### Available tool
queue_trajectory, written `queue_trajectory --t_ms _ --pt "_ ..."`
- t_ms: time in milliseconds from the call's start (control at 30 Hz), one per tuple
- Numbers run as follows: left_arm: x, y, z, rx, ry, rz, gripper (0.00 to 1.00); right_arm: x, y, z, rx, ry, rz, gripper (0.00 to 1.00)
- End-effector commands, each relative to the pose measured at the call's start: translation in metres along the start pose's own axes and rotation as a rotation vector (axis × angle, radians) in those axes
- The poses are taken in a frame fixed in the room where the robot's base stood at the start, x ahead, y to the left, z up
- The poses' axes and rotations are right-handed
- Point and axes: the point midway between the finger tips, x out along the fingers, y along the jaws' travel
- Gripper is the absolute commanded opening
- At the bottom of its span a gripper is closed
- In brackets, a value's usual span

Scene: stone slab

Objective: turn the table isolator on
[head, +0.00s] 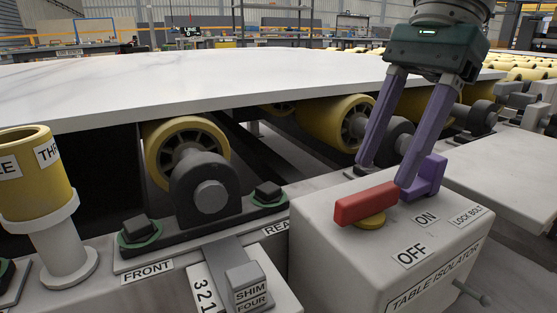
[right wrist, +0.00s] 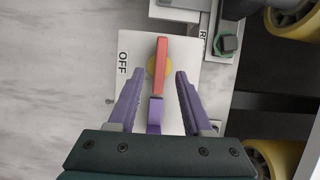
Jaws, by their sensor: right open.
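The table isolator (head: 350,258) is a pale grey box at the front right, with OFF, ON and LOCK BOLT labels. Its red handle (head: 366,204) sits on a yellow hub (head: 370,221). A purple lock bolt piece (head: 426,178) stands behind the handle's right end. My right gripper (head: 385,175) is open and empty above the box, pointing down. In the right wrist view, its fingers (right wrist: 159,76) flank the red handle (right wrist: 160,62) with gaps on both sides. The handle lies crosswise to the hub-to-OFF direction there. The ON label is hidden there. My left gripper is out of view.
A white stone slab (head: 190,75) lies on yellow rollers (head: 180,150) behind the box. A yellow cylinder (head: 35,180) stands on a post at far left. A SHIM FOUR block (head: 245,285) is left of the box. A pale platform (head: 500,170) lies to the right.

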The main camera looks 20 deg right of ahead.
Motion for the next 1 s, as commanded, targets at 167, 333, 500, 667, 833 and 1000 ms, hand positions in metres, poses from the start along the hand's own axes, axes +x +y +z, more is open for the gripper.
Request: queue_trajectory --t_ms 167,333,500,667,833,1000 --pt "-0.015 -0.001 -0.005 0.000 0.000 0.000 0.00 -0.040 0.000 0.002 0.000 0.000 -0.002 0.50" --pt "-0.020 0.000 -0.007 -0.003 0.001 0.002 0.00 -0.058 0.000 0.001 0.000 -0.001 0.001 0.50" --pt "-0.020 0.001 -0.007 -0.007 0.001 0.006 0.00 -0.061 0.000 0.000 0.000 -0.001 0.002 0.50" --pt "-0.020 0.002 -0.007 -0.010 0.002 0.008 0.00 -0.060 0.000 0.000 0.000 -0.001 0.002 0.50" --pt "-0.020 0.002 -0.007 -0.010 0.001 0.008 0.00 -0.060 0.000 0.000 0.000 -0.001 0.002 0.50" --pt "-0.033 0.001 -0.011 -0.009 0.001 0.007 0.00 -0.062 -0.006 0.023 -0.007 -0.065 -0.022 0.50"
